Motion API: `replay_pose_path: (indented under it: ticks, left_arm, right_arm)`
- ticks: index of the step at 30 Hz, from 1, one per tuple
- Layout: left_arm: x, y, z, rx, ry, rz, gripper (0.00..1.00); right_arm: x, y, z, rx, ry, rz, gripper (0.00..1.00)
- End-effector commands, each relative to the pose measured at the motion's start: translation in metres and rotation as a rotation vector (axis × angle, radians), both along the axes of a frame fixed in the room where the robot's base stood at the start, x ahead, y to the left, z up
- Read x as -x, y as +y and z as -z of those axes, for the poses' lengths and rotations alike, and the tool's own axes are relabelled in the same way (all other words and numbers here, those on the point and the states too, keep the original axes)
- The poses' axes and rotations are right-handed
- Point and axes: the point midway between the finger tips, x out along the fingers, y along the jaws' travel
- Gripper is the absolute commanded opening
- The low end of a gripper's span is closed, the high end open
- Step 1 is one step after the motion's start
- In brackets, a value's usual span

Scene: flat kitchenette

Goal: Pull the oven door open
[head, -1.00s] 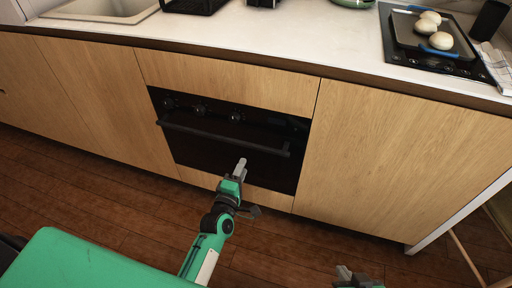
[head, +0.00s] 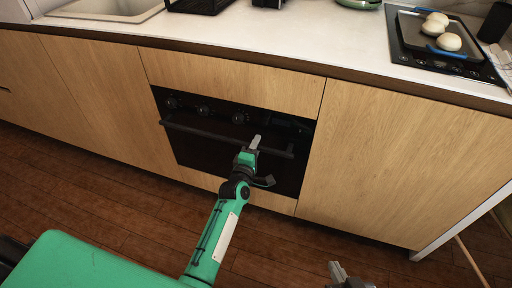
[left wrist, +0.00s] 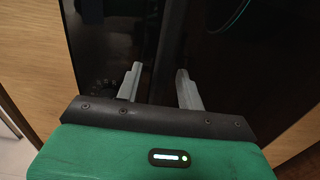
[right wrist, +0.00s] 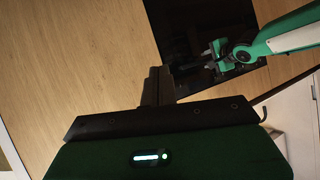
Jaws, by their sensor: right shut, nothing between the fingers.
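The black oven (head: 205,150) is set in the wooden cabinet front, and its door looks shut. Its dark bar handle (head: 205,133) runs across the door below several knobs. My left gripper (head: 263,162) is in front of the door near the handle's right end.
Wooden cabinet panels (head: 390,160) flank the oven. The countertop (head: 300,45) above holds a sink (head: 105,8) and a hob (head: 440,60) with a tray of several buns. The wooden floor (head: 110,205) before the oven is clear of loose things.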

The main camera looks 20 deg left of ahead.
Motion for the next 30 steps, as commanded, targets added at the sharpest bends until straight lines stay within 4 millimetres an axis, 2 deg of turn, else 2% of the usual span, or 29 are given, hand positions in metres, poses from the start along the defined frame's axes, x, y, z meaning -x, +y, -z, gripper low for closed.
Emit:
replay_pose_path:
  ticks: [2, 3, 8, 9, 20, 30]
  left_arm:
    - [0.000, 0.000, 0.000, 0.000, 0.000, 0.000, 0.38]
    - [0.000, 0.000, 0.000, 0.000, 0.000, 0.000, 0.34]
    - [0.000, 0.000, 0.000, 0.000, 0.000, 0.000, 0.03]
    - [0.000, 0.000, 0.000, 0.000, 0.000, 0.000, 0.00]
    - [0.003, 0.000, 0.002, 0.000, -0.006, 0.001, 0.00]
    - [0.023, 0.000, 0.010, 0.001, -0.061, 0.002, 0.00]
  right_arm:
    - [0.000, 0.000, 0.000, 0.000, 0.000, 0.000, 0.00]
    - [0.000, 0.000, 0.000, 0.000, 0.000, 0.000, 0.00]
    - [0.000, 0.000, 0.000, 0.000, 0.001, 0.000, 0.00]
    - [0.000, 0.000, 0.000, 0.000, 0.001, 0.000, 0.00]
    - [-0.001, 0.001, 0.000, -0.007, -0.015, 0.001, 0.00]
    - [0.000, 0.027, -0.002, -0.126, -0.183, -0.008, 0.00]
